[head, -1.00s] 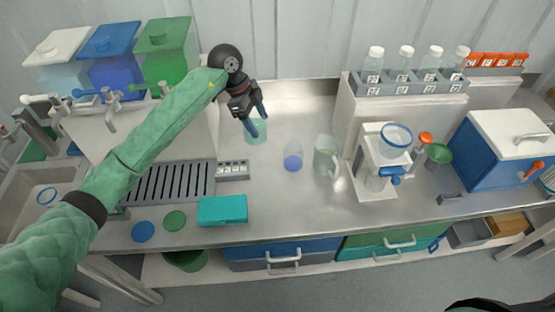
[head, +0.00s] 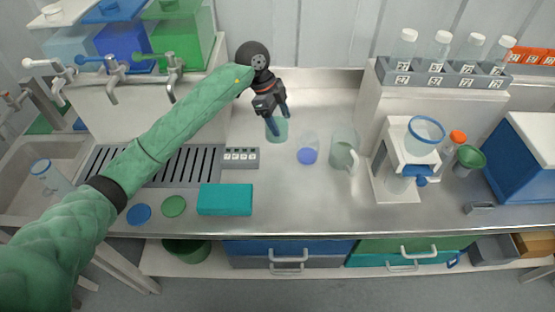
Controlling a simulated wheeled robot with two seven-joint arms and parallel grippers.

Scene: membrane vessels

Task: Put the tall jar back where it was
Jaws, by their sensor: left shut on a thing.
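My left gripper (head: 279,118) reaches over the back of the steel counter and is shut on a clear jar with teal liquid (head: 278,133). This looks like the tall jar, though no label shows. The fingers hide part of it, and I cannot tell whether its base touches the counter. A clear beaker with blue liquid (head: 307,155) stands just right of it, and a pale green jug with a handle (head: 343,154) stands further right. My right gripper is not in view.
A small grey labelled block (head: 241,158) and a teal box (head: 225,200) lie to the left. A filter stand (head: 390,165) stands right of the jug. A rack of bottles (head: 440,75) sits on the raised shelf. The counter's front middle (head: 310,210) is clear.

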